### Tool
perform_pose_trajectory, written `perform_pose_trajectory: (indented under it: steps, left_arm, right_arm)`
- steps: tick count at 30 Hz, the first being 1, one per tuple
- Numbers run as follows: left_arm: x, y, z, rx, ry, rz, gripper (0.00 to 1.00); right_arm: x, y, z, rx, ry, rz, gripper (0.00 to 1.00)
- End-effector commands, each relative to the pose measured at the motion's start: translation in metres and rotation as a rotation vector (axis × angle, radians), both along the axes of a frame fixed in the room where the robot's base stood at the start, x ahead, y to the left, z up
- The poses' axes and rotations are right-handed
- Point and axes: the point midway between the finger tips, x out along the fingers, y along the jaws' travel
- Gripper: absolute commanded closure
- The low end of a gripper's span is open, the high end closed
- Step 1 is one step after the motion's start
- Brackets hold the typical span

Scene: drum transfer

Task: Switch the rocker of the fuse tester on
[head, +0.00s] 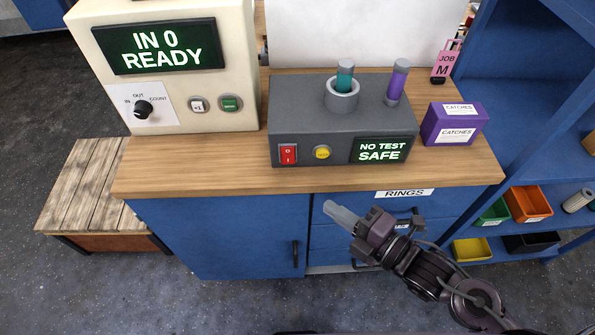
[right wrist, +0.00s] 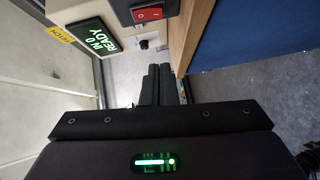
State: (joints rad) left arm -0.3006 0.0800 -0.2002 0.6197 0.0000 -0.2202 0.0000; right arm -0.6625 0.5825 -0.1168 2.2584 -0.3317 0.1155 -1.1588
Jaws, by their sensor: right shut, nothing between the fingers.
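The fuse tester (head: 310,110) is a grey box on the wooden bench. Its red rocker (head: 288,154) is at the left of its front face, beside a yellow button (head: 322,153). Its display (head: 382,150) reads "NO TEST SAFE". A teal fuse (head: 345,76) stands in the round socket on top, and a purple one (head: 398,80) stands at the right. My right gripper (head: 328,207) is shut and empty, in front of the bench and below the tester. In the right wrist view the rocker (right wrist: 149,13) shows at the top, above the shut fingers (right wrist: 160,80). My left gripper is not in view.
A cream counter machine (head: 180,60) reading "IN 0 READY" stands left of the tester. A purple "CATCHES" box (head: 455,125) stands to the right. The bench's wooden front edge (head: 230,187) and blue drawers lie beside my right gripper. Blue shelving with bins is at the right.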

Motion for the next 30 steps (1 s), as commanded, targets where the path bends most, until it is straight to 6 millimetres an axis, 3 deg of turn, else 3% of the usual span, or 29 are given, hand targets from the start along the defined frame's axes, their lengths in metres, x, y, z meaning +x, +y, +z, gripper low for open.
perform_pose_trajectory:
  steps: [11, 25, 30]
  left_arm:
    - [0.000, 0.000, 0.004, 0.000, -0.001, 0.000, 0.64]
    - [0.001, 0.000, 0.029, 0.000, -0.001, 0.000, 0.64]
    - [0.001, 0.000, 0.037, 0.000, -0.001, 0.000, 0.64]
  right_arm:
    - [0.010, 0.007, 0.000, 0.002, 0.000, -0.004, 1.00]
    - [0.074, 0.073, -0.007, 0.005, 0.001, -0.003, 1.00]
    - [0.099, 0.071, -0.012, 0.001, 0.001, -0.003, 1.00]
